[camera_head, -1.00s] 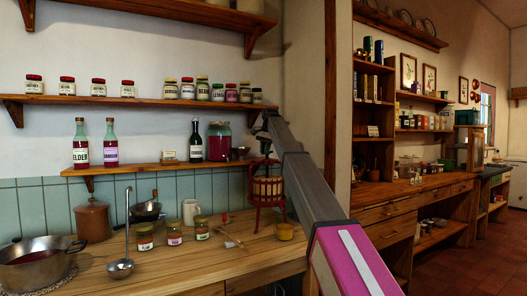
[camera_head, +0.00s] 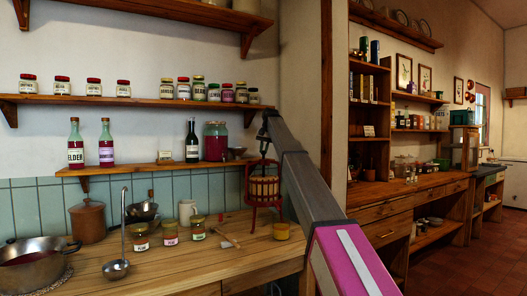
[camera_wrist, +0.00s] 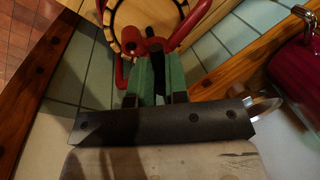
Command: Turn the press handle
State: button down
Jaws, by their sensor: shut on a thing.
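The fruit press (camera_head: 264,188) stands on the wooden counter, with a slatted round basket in a red frame. It also shows in the wrist view (camera_wrist: 125,33), seen from above, with a red hub and red bars. My gripper (camera_head: 266,122) is at the top of the press, above the basket. In the wrist view its green-padded fingers (camera_wrist: 156,68) are close together beside the hub, shut on the press handle. The handle is mostly hidden by the fingers and too dark to make out clearly.
A low shelf above the counter holds bottles and a large red jar (camera_head: 216,142), close to the left of my gripper. Small jars (camera_head: 170,233), a ladle (camera_head: 116,268) and a pot (camera_head: 35,268) stand on the counter.

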jog(key=c, duration=1.1)
grip_release()
